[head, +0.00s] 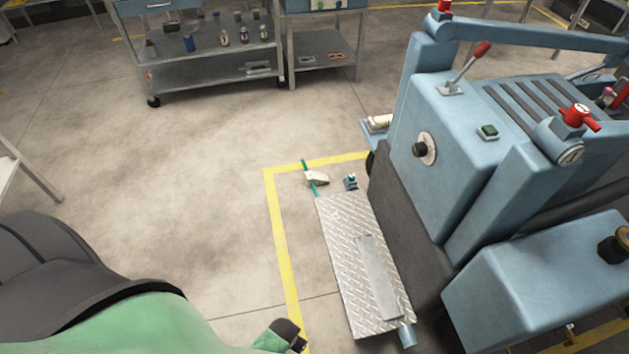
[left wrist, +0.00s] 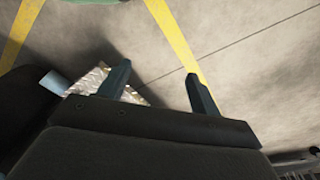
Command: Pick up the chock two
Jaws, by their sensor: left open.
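A small pale wedge-like piece (head: 317,178), which may be a chock, lies on the floor inside the yellow-line corner, against a thin green strip (head: 308,170). A small blue piece (head: 351,182) stands just right of it. I cannot tell which of them is chock two. Neither shows clearly in the left wrist view. My left gripper shows in the left wrist view (left wrist: 158,86) with its two teal fingers apart and nothing between them. My right gripper is out of view.
A diamond-plate step (head: 345,235) lies beside the large blue machine (head: 465,130) on the right. Yellow floor lines (head: 277,230) run along its left and far sides. A grey shelf cart (head: 205,88) with bottles stands at the back. The floor at centre left is clear.

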